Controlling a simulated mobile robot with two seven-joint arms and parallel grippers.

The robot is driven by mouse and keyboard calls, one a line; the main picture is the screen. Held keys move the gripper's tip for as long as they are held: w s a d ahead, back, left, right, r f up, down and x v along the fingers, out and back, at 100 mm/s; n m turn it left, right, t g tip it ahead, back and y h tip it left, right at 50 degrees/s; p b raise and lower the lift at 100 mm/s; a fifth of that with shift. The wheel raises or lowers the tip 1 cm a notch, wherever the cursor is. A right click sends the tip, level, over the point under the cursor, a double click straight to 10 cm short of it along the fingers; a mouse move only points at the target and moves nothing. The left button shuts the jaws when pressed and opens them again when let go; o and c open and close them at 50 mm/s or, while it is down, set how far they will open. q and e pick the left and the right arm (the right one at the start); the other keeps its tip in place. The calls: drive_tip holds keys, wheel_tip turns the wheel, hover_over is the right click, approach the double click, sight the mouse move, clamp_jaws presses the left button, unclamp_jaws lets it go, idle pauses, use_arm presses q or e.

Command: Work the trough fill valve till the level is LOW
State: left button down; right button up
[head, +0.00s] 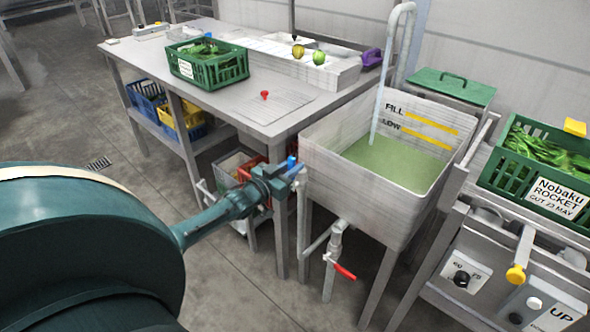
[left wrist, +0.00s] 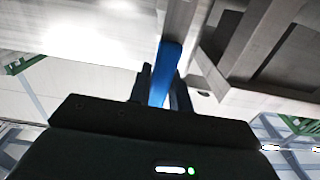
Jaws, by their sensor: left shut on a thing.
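The grey trough (head: 350,190) holds greenish water (head: 395,162). The water's far edge lies a little below the yellow LOW stripe (head: 428,139), and the FILL stripe (head: 432,124) is higher on the back wall. A pale line (head: 378,105) drops from the spout (head: 403,8) to the water; I cannot tell how much of it is flowing water. The blue fill valve handle (head: 292,162) is at the trough's left front corner. My left gripper (head: 283,171) is shut on the handle, which also shows between its fingers in the left wrist view (left wrist: 169,62). My right gripper is out of view.
A red-handled valve (head: 344,271) sits on the pipe under the trough. A table (head: 225,105) with a green crate (head: 207,66) stands left. A rocket crate (head: 540,175) and a control panel (head: 500,280) are right. Open floor lies front left.

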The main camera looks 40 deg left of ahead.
use_arm(q)
drive_tip(key=shift+a+n, duration=0.25)
drive_tip(key=shift+n, duration=0.05)
drive_tip(key=c, duration=1.3)
unclamp_jaws()
drive_tip(key=s, duration=0.4)
drive_tip(key=s+p, duration=0.1)
drive_tip(key=s, duration=0.3)
drive_tip(key=s+a, duration=0.1)
drive_tip(key=s, duration=0.4)
